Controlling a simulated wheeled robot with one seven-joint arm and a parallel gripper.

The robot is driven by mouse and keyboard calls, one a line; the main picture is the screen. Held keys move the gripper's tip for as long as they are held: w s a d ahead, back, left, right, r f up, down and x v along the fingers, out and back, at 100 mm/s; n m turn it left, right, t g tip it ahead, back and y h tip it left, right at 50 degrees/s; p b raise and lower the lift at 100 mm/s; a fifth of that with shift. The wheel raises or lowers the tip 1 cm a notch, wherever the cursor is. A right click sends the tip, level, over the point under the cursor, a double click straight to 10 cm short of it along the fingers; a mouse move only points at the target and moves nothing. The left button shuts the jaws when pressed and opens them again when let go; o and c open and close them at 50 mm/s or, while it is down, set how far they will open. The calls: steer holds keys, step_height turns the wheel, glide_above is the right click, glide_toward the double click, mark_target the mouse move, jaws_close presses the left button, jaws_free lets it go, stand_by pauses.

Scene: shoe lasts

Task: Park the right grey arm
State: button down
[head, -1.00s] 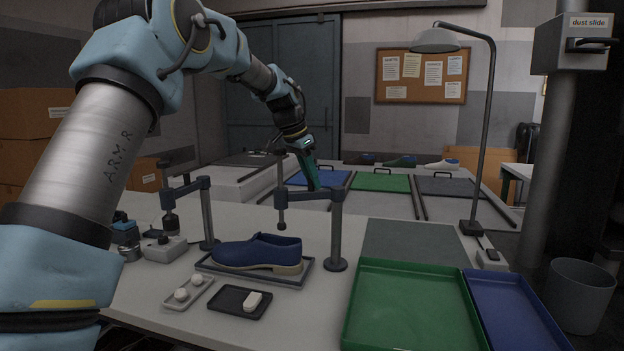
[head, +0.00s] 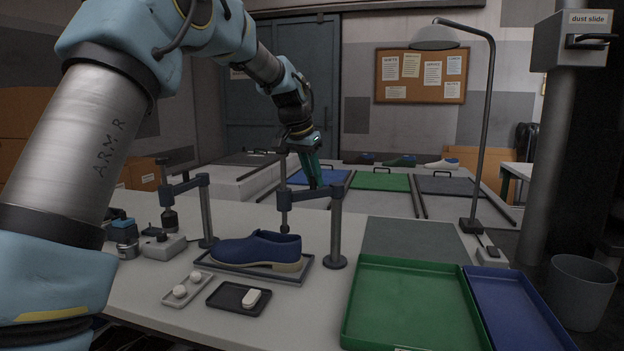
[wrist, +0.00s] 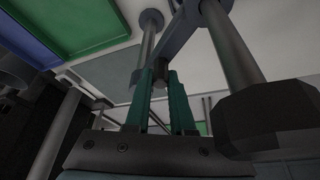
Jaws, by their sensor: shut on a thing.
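The right grey arm (head: 308,195) is a short swing arm on an upright post with a round foot, right of the blue shoe (head: 257,249). Its left end carries a vertical rod, which stands over the back part of the shoe. My gripper (head: 316,184) reaches down from behind; its teal fingertips are partly hidden by the grey arm. In the wrist view the fingers (wrist: 160,78) close on a small dark piece under the grey arm (wrist: 180,38). The left grey arm (head: 187,187) stands on its own post, its rod left of the shoe.
The shoe sits on a grey tray (head: 290,277). Two small trays with white pieces lie in front. A green tray (head: 410,340) and a blue tray (head: 520,318) are at the right. A lamp (head: 485,130) rises behind them. The grey mat (head: 412,240) is bare.

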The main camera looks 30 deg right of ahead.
steer(key=shift+s+d+n+t+y+p, duration=0.1)
steer(key=shift+s+d+n+t+y, duration=0.3)
steer(key=shift+s+n, duration=0.8)
steer(key=shift+s+d+n+t+y+p, duration=0.15)
steer(key=shift+s+d+n+t+y, duration=0.3)
steer(key=shift+n, duration=1.5)
steer(key=shift+s+d+n+t+y+p, duration=0.1)
steer(key=shift+s+d+n+t+y, duration=0.25)
steer(key=shift+s+n, duration=0.9)
steer(key=shift+w+n, duration=0.25)
steer(key=shift+n, duration=0.15)
steer(key=c, duration=0.8)
jaws_free()
steer(key=shift+o, duration=0.2)
steer(key=b+v, duration=0.2)
steer(key=v, duration=0.8)
steer(key=shift+s+r, duration=0.15)
steer(key=shift+r, duration=0.25)
